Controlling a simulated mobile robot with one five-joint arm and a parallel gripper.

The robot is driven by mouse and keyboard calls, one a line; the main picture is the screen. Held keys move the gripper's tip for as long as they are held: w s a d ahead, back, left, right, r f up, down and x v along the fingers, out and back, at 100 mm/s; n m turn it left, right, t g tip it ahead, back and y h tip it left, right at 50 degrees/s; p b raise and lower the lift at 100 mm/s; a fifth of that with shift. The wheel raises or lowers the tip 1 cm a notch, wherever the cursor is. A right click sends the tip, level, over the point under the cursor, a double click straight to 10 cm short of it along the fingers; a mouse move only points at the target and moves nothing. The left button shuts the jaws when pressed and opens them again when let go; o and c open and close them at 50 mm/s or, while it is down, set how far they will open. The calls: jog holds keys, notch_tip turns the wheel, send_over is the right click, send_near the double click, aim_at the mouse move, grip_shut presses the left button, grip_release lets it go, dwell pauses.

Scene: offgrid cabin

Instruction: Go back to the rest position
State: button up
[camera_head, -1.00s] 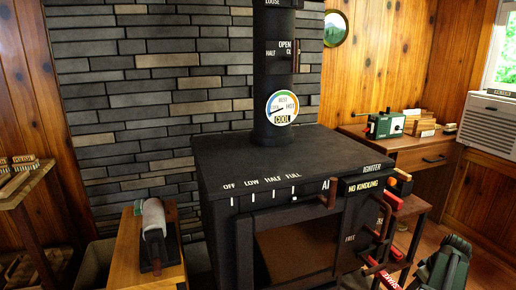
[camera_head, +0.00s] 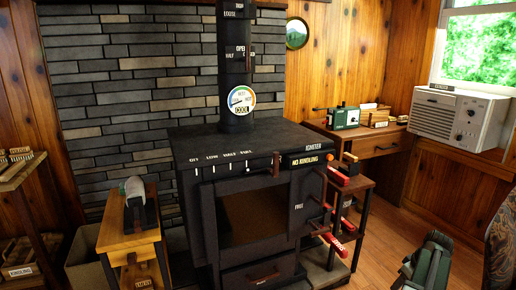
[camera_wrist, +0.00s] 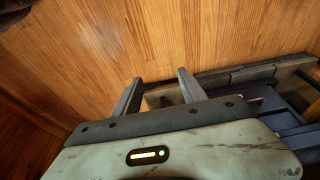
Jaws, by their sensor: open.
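My gripper (camera_wrist: 160,78) shows in the wrist view with its two dark fingers spread apart. Nothing is between them. Wooden boards (camera_wrist: 90,50) lie beyond the fingertips, and my pale gripper body fills the lower part of that view.
A wooden stand (camera_head: 131,240) is left of the stove, a shelf (camera_head: 22,174) further left. A desk (camera_head: 368,146) and air conditioner (camera_head: 462,118) are at right. Dark slabs (camera_wrist: 250,73) border the wrist view's boards.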

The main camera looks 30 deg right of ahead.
jog(key=w+a+n+y, duration=0.1)
jog(key=w+a+n, duration=0.1)
jog(key=w+a, duration=0.5)
jog(key=w+a+n, duration=0.2)
jog(key=w+a, duration=0.4)
jog(key=w, duration=0.4)
jog(key=w+a+n, duration=0.1)
jog(key=w+a, duration=0.4)
jog(key=a, duration=0.3)
jog(key=w+a+n, duration=0.2)
jog(key=w+a, duration=0.3)
jog(key=a, duration=0.4)
jog(key=w+a+n+g+p, duration=0.1)
jog(key=w+a+g, duration=0.1)
jog(key=a, duration=1.6)
jog(key=s+a+m, duration=0.1)
jog(key=s+a, duration=0.1)
jog(key=a, duration=0.5)
jog(key=s+a+m, duration=0.1)
jog(key=s+a, duration=0.2)
jog(key=a, duration=0.4)
notch_tip(320, 180, up, 39)
jog(key=s+d+m+g+p, duration=0.1)
jog(key=m+p, duration=0.4)
jog(key=p, duration=3.3)
jog(key=shift+s+f+h+p, duration=0.2)
jog(key=shift+s+h+p, duration=0.1)
jog(key=shift+s+h, duration=0.1)
